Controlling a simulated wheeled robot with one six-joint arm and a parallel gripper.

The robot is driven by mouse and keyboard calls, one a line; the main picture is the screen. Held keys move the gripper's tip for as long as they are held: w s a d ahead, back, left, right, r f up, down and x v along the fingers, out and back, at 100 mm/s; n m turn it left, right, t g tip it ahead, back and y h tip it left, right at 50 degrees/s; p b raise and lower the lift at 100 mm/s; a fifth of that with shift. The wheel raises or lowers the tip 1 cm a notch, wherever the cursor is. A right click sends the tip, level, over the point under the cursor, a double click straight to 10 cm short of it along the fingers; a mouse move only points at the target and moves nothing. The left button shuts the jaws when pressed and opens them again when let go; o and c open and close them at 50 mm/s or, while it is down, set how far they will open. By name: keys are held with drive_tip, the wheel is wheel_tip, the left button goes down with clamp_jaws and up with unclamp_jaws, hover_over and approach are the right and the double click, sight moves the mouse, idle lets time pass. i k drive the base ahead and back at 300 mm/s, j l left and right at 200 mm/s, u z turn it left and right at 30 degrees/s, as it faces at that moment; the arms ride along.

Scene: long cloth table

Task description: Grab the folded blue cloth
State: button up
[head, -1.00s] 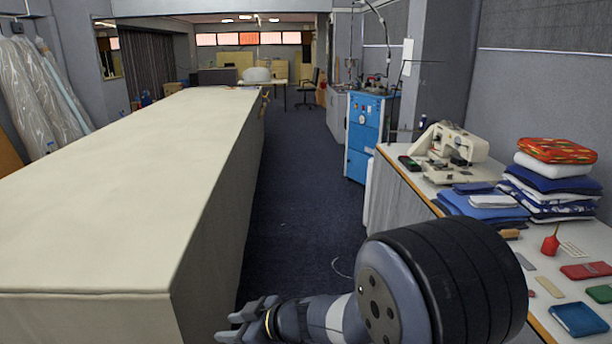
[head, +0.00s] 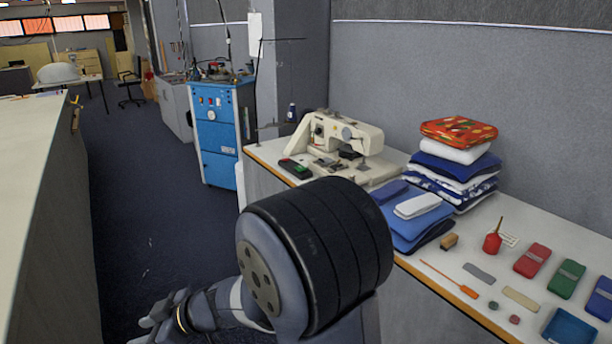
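Folded blue cloths (head: 408,233) lie in a low pile on the side table, with a small white-and-grey folded piece (head: 418,206) on top. A taller stack of folded blue, white and patterned cloths (head: 452,176) stands just behind it, topped by a red-orange patterned one (head: 459,131). A flat blue square (head: 570,328) lies at the lower right; I cannot tell if it is cloth. My gripper (head: 152,322) is at the bottom left, low over the floor, well away from the cloths. Its fingers look apart and empty. My arm hides part of the table's front.
A cream sewing machine (head: 340,145) stands left of the cloths on the side table (head: 460,268). A red oil can (head: 493,238) and several small flat items lie to the right. A blue cabinet (head: 215,135) stands beyond. The long table (head: 25,170) is at left, with clear floor between.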

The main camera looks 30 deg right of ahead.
sight(394, 189)
drive_tip(key=i+z, duration=0.1)
drive_tip(key=i, duration=1.6)
drive_tip(key=i+z, duration=0.3)
drive_tip(key=i, duration=0.2)
drive_tip(key=i+z, duration=0.3)
drive_tip(key=i, duration=0.2)
drive_tip(key=i+j+z, duration=0.3)
drive_tip(key=i, duration=0.2)
drive_tip(key=z, duration=3.8)
drive_tip(key=j, duration=0.1)
